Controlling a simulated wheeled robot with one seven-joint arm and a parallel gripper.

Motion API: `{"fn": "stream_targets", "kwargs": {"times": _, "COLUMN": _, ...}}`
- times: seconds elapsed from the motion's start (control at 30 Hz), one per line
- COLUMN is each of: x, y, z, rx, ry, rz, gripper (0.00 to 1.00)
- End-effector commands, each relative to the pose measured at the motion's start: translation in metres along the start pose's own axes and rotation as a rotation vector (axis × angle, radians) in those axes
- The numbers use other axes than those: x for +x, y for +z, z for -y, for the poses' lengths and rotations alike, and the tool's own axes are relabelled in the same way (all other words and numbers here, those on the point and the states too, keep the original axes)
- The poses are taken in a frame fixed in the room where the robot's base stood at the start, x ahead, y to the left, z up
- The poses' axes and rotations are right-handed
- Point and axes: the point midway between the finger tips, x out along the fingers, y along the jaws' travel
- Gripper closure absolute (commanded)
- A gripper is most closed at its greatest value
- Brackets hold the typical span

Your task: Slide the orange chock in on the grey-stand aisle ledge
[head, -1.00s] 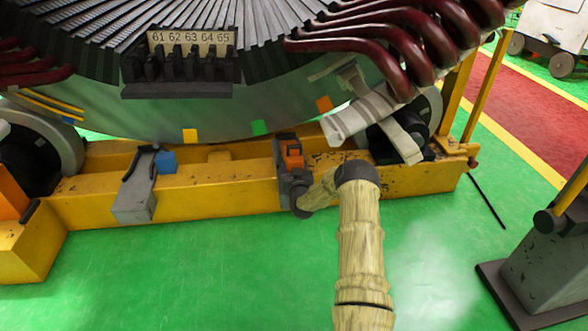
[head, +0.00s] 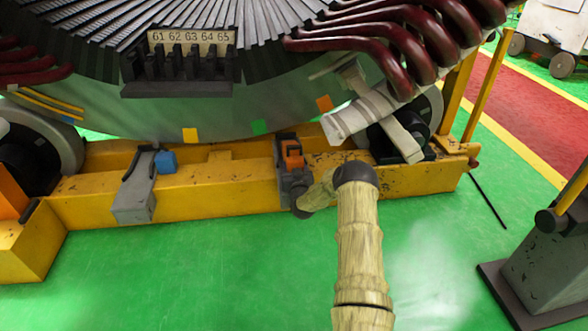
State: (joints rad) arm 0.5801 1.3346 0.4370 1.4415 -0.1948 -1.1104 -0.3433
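The orange chock (head: 292,156) is at the right part of the yellow cradle beam (head: 218,190), below the big ring. It sits in or against a dark grey bracket (head: 281,163) on the beam. My gripper (head: 298,181) is at the near side of the chock, reaching in from the right at the end of my tan-sleeved arm. The gripper is small and dark against the dark bracket. Its fingers cannot be made out, nor whether they touch the chock. The grey stand (head: 545,262) is at the right edge, on a dark base plate.
A blue block (head: 166,162) and a grey bracket (head: 136,190) are on the beam to the left. Dark red coil ends (head: 385,42) and a pale wrapped part (head: 360,115) overhang right of the chock. A roller stands at each side. Green floor (head: 190,280) in front is clear.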

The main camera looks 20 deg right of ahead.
Motion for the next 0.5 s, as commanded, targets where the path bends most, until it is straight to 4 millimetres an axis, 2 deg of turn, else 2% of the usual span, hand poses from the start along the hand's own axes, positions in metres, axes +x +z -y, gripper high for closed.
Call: {"fn": "stream_targets", "kwargs": {"times": 0.5, "x": 0.017, "y": -0.001, "z": 0.000, "rx": -0.002, "ry": 0.000, "rz": -0.004, "gripper": 0.73}}
